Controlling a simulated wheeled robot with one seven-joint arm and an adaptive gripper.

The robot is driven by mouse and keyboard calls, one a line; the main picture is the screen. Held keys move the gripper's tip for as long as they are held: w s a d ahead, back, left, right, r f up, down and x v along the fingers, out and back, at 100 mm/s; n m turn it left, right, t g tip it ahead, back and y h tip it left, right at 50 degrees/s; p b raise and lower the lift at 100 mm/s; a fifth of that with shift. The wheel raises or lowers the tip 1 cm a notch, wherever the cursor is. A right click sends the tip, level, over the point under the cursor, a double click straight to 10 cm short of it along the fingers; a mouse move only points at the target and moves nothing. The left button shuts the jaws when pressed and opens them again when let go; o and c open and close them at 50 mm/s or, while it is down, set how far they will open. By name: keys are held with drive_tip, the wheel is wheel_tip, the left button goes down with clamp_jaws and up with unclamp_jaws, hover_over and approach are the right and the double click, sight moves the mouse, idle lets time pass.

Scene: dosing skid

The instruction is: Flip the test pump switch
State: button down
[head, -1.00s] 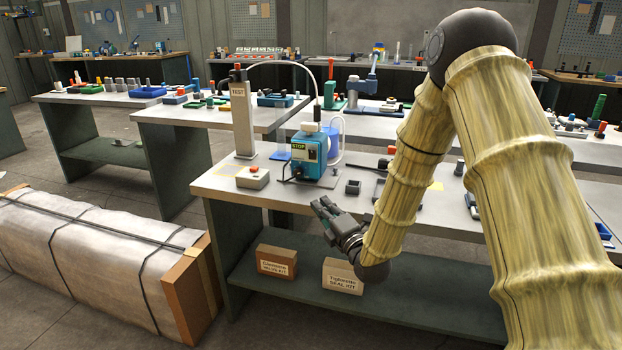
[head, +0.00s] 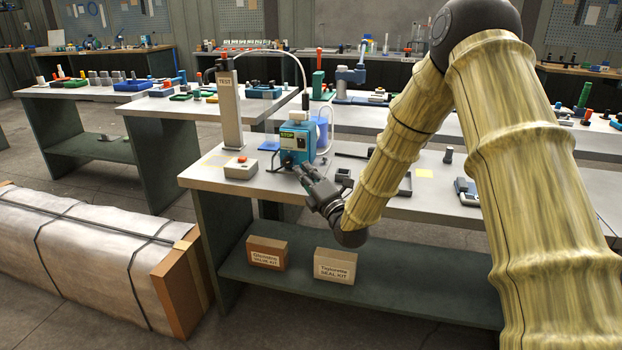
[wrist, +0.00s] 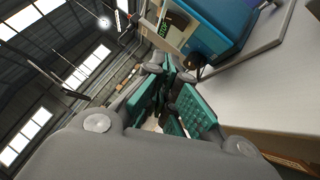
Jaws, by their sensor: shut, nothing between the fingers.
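A blue pump box (head: 292,152) with a green and yellow STOP label (head: 292,135) stands near the front of the bench. A grey post (head: 231,120) with a TEST label (head: 225,82) and a dark top rises to its left. I cannot make out the test switch clearly. My gripper (head: 302,172) is shut and empty, in front of the pump's lower front and overlapping it in the head view; contact is unclear. In the wrist view the closed fingers (wrist: 166,68) point towards the pump (wrist: 222,28), near a dark round part (wrist: 205,72).
A grey box with a red button (head: 241,168) sits left of the pump. A small dark block (head: 343,175) is to its right. Clear tubing arches over the pump. Two kit boxes (head: 267,253) (head: 335,266) lie on the lower shelf. A wrapped crate (head: 85,255) stands at left.

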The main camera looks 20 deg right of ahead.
sight(301, 143)
drive_tip(key=x, duration=0.4)
drive_tip(key=shift+w, duration=0.25)
drive_tip(key=w, duration=0.1)
drive_tip(key=w+d+r, duration=0.1)
drive_tip(key=w+r, duration=0.1)
drive_tip(key=shift+w+d+b, duration=0.35)
drive_tip(key=shift+d+b, duration=0.05)
drive_tip(key=shift+r, duration=0.1)
